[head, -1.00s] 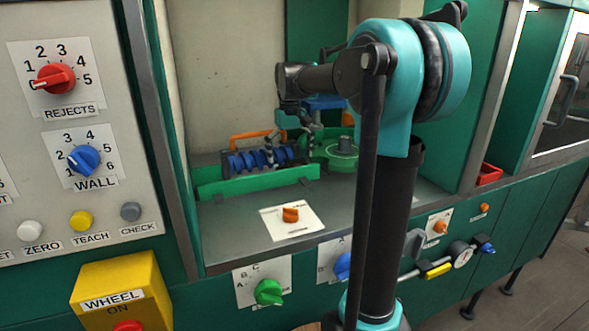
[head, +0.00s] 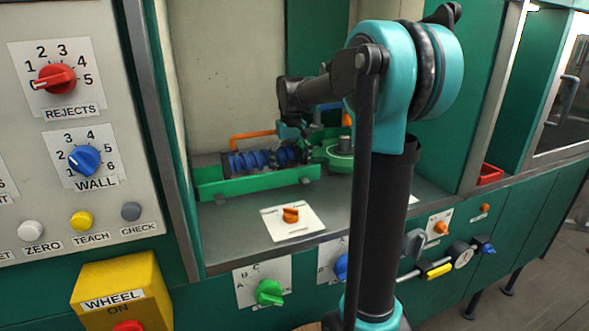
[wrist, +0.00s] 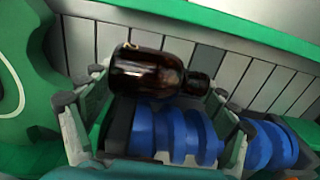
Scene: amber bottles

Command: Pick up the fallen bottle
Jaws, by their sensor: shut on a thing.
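The fallen bottle (wrist: 147,74) is dark amber glass and lies on its side in the wrist view, its neck and cap to the right. My gripper (wrist: 156,97) has its grey fingers at the bottle's two ends and is shut on it lengthwise. The blue screw (wrist: 165,132) shows just below the bottle in this view; I cannot tell whether they touch. In the head view my gripper (head: 291,131) is small and dark above the screw, and I cannot make out the bottle there.
A green guide rail (head: 235,184) runs along the screw's front, with a green round wheel (head: 338,158) at its right end. An orange bar (head: 252,134) stands behind. A white card with an orange knob (head: 291,215) sits on the clear grey counter in front.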

